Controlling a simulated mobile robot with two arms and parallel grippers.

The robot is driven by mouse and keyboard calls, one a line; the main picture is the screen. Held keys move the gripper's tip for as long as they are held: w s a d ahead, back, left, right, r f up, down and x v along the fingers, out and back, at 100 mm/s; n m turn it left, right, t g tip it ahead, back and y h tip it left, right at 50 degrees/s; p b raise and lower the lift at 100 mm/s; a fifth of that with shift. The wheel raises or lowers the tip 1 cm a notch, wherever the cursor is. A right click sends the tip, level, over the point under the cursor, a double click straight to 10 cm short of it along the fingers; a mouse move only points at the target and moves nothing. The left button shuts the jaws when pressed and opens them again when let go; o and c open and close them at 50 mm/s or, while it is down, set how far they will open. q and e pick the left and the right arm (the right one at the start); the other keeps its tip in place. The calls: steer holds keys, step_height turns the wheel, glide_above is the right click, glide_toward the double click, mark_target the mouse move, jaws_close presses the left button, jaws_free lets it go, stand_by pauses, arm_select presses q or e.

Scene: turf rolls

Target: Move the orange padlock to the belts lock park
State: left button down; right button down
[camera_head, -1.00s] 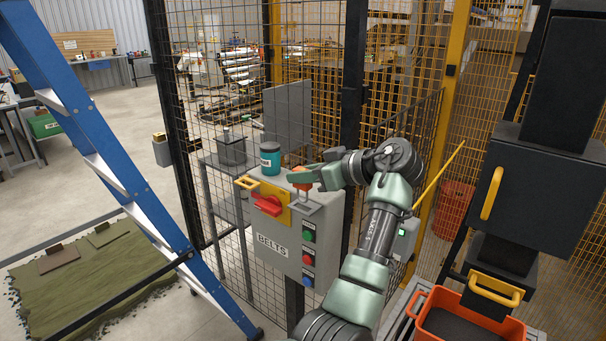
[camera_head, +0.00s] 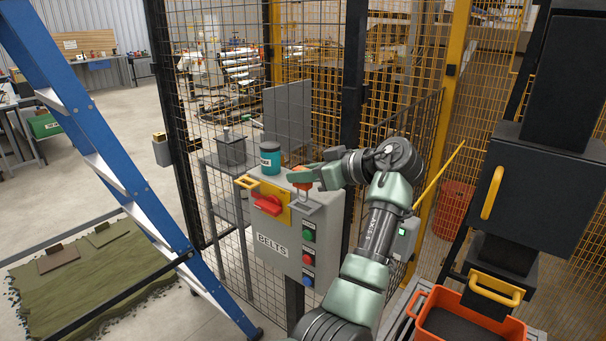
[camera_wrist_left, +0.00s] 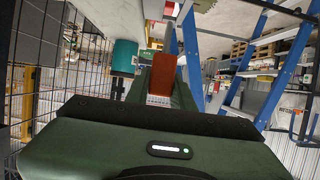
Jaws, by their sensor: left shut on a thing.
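The orange padlock (camera_head: 302,186) is at the top right of the grey BELTS box (camera_head: 267,262). My left gripper (camera_head: 303,176) is shut on the padlock's body, with the shackle pointing down. The shackle is at a small grey bracket (camera_head: 311,209) on the box's right side, perhaps the lock park. I cannot tell whether the shackle is hooked on it or just in front of it. My right gripper is not in view.
A red switch handle (camera_head: 267,203) on a yellow plate is on the box front. Mesh fence (camera_head: 235,105) rises behind. A blue ladder (camera_head: 110,170) stands left. An orange crate (camera_head: 465,318) sits lower right.

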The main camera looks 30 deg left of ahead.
mark_target(306, 203)
arm_select(q)
steer(key=shift+f+b, duration=1.75)
steer(key=shift+f, duration=0.75)
steer(key=c, duration=1.1)
jaws_free()
steer(key=shift+d, duration=0.1)
steer(key=shift+d, duration=0.3)
steer(key=b+v, duration=0.2)
steer(key=v, duration=0.5)
steer(key=shift+r, duration=0.2)
